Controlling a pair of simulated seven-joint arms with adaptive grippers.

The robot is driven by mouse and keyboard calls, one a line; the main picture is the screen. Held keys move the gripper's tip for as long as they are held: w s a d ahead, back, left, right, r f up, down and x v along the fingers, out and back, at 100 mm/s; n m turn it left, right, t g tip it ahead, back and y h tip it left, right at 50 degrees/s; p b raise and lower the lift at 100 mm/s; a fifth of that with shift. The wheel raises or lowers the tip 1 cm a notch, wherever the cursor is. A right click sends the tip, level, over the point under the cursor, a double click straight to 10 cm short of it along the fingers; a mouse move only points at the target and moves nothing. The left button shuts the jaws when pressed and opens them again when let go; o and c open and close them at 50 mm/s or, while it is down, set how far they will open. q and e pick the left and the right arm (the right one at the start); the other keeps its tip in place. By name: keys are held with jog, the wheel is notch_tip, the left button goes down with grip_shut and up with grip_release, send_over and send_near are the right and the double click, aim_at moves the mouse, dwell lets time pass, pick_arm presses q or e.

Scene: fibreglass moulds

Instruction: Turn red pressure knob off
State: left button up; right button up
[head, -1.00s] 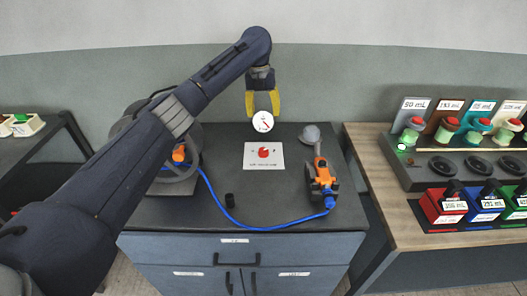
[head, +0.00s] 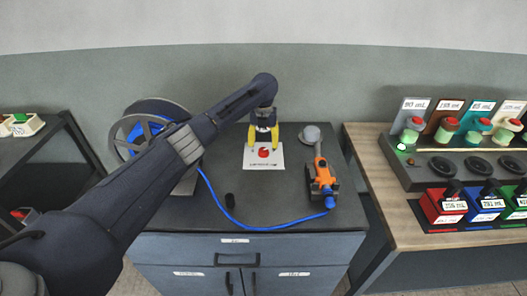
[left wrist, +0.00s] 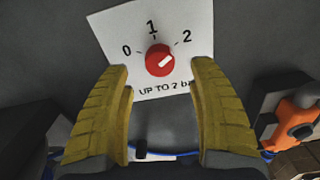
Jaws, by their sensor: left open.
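The red pressure knob (head: 264,153) sits on a white panel (head: 250,161) at the back of the dark cabinet top. In the left wrist view the knob (left wrist: 160,60) has a white mark pointing up and right, towards the 2. The panel (left wrist: 108,32) is printed 0, 1 and 2. My left gripper (head: 263,137) is open, its yellow fingers apart and empty, just above the knob in the head view. In the left wrist view the knob shows beyond and between the fingertips (left wrist: 160,75), with no contact seen. My right gripper is not in view.
An orange tool (head: 321,175) with a blue hose (head: 262,226) lies right of the panel. A small black cylinder (head: 230,200) stands in front. A wooden bench (head: 400,218) is at the right.

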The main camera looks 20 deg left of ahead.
aim_at(263, 150)
pick_arm(q)
jog(key=shift+f, duration=2.25)
jog(key=shift+o, duration=0.2)
grip_shut()
